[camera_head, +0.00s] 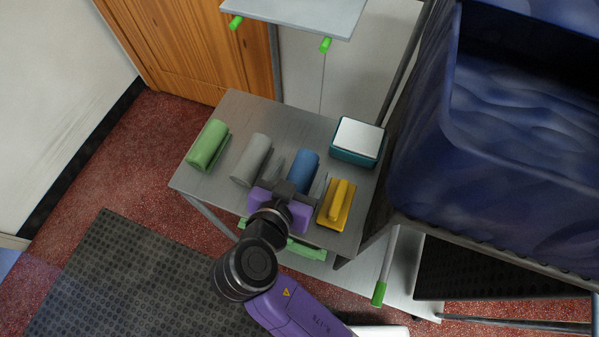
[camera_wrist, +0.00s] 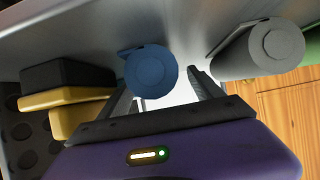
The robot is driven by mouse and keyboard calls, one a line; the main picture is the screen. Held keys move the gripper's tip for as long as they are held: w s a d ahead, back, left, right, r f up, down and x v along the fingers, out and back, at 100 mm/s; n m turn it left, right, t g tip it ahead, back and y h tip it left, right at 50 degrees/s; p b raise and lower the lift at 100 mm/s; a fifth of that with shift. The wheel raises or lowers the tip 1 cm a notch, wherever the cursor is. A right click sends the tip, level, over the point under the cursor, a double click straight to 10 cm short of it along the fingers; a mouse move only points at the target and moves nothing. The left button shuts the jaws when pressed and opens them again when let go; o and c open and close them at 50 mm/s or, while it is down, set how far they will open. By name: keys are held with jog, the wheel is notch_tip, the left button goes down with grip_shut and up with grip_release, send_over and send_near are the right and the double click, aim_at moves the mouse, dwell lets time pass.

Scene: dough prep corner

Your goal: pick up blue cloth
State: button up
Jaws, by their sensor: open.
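The blue cloth (camera_head: 304,168) is a roll lying on the grey metal table (camera_head: 238,112), between the grey roll and the yellow object. My gripper (camera_head: 297,176) is open at the near end of the blue cloth, with one finger towards each side of it. In the wrist view the round end of the blue cloth (camera_wrist: 151,74) shows between the fingers of my gripper (camera_wrist: 163,80). I cannot tell whether a finger touches it. My purple gripper body hides a small part of the table's near edge.
A grey roll (camera_head: 251,160) lies close on the left, with a green roll (camera_head: 208,147) farther left. A yellow object (camera_head: 336,204) is close on the right. A teal box with a white top (camera_head: 358,138) stands behind it. A large dark blue bin (camera_head: 425,150) is at right.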

jog(key=c, duration=1.5)
jog(key=shift+r, duration=0.1)
notch_tip(320, 180, up, 11)
jog(key=p, duration=0.9)
notch_tip(320, 180, up, 9)
send_over(299, 172)
